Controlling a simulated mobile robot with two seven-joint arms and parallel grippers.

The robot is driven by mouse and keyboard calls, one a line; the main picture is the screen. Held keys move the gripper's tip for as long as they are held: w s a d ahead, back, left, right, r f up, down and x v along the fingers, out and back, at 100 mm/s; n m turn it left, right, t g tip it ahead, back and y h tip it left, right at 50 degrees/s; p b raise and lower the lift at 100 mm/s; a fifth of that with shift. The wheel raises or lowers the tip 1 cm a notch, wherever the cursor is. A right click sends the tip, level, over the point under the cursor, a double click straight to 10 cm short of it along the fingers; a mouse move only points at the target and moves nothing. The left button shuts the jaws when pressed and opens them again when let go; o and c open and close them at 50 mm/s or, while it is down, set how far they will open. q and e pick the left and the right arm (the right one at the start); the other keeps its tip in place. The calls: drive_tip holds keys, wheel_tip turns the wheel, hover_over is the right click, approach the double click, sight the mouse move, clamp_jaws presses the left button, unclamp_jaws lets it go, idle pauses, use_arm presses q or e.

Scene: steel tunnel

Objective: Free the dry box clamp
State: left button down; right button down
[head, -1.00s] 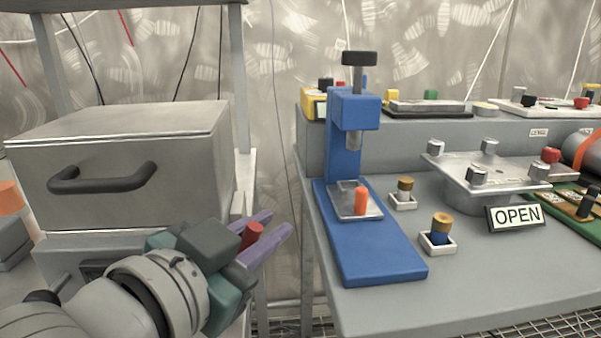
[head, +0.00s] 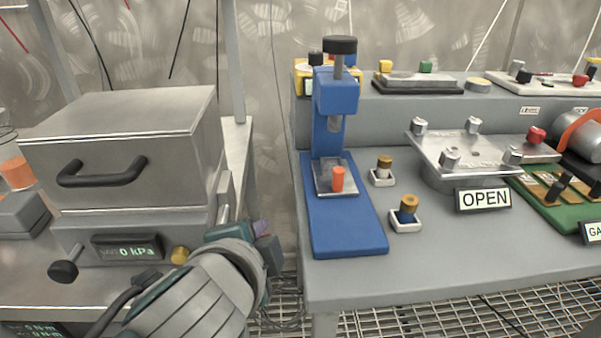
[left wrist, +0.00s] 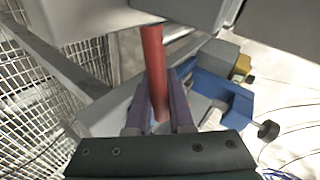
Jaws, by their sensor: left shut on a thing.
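The dry box (head: 130,150) is a grey metal box with a black handle, at the left of the head view. My left gripper (head: 265,240) is low beside its right front side, mostly hidden behind my own wrist. In the left wrist view, the purple fingers (left wrist: 160,105) are shut on a red bar (left wrist: 153,60), likely the clamp lever. The bar's upper end reaches a grey surface at the top of that view; I cannot tell how it is joined there. A grey metal latch piece (head: 224,195) shows on the box's right side. My right gripper is not in view.
A gauge reading 0 kPa (head: 127,248), a black knob (head: 63,271) and a yellow knob (head: 180,255) sit below the box. Across a gap is a grey bench (head: 350,285) with a blue press (head: 345,225), small cups and an OPEN sign (head: 484,199).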

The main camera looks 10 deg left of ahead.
use_arm(q)
drive_tip(key=shift+f+m+y, duration=0.4)
drive_tip(key=shift+f+y, duration=0.05)
drive_tip(key=shift+y, duration=0.05)
idle(0.3)
drive_tip(key=c, duration=1.1)
unclamp_jaws()
drive_tip(key=p+v, duration=0.3)
drive_tip(key=v, duration=0.7)
drive_tip(key=shift+w+r, duration=0.1)
drive_tip(key=shift+r, duration=0.05)
drive_tip(key=shift+a+g, duration=0.1)
drive_tip(key=shift+g, duration=0.2)
